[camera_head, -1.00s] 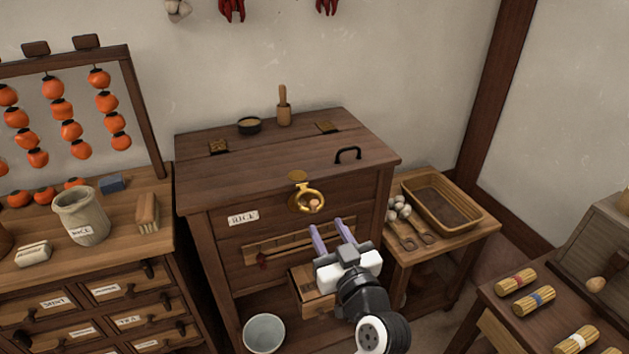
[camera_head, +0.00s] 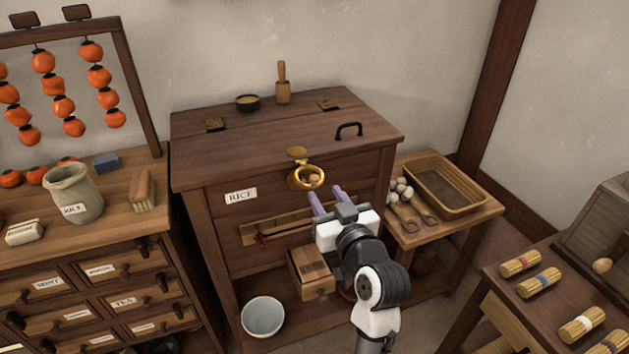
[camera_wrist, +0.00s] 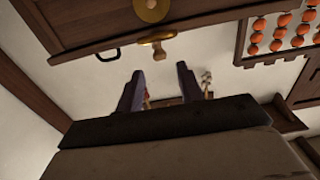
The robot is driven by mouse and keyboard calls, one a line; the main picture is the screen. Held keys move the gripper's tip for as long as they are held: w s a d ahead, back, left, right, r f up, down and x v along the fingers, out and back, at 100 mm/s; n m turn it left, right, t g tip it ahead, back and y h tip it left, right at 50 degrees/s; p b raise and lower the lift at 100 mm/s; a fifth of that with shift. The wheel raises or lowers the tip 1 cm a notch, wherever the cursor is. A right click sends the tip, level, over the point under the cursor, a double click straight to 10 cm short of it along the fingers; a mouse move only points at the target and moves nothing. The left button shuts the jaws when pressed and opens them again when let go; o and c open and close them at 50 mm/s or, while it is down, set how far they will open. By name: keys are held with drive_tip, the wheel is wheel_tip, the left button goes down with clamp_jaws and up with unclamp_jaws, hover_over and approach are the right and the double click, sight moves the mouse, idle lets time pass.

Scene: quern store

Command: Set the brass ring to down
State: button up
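The brass ring (camera_head: 296,181) is on the upper front of the dark wooden rice chest (camera_head: 270,150), below a small round brass piece (camera_head: 297,152). A small pale knob (camera_head: 315,179) shows within the ring. My gripper (camera_head: 325,192) is just below and in front of the ring, its two purple fingers apart with nothing visible between them. In the wrist view, the fingers (camera_wrist: 160,72) point towards a brass fitting (camera_wrist: 157,37) and a brass disc (camera_wrist: 152,9) on the chest. Whether the fingers touch the ring cannot be told.
A slatted strip (camera_head: 275,227) and a small open drawer (camera_head: 311,268) sit below the ring. A bowl (camera_head: 263,316) stands on the lower shelf. A side table with a tray (camera_head: 480,206) is on the right, a drawer cabinet (camera_head: 80,285) on the left.

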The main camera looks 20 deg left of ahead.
sight(316, 181)
drive_tip(key=p+x, duration=0.2)
drive_tip(key=x, duration=0.5)
drive_tip(key=shift+w+a, duration=0.1)
drive_tip(key=shift+w, duration=0.05)
clamp_jaws()
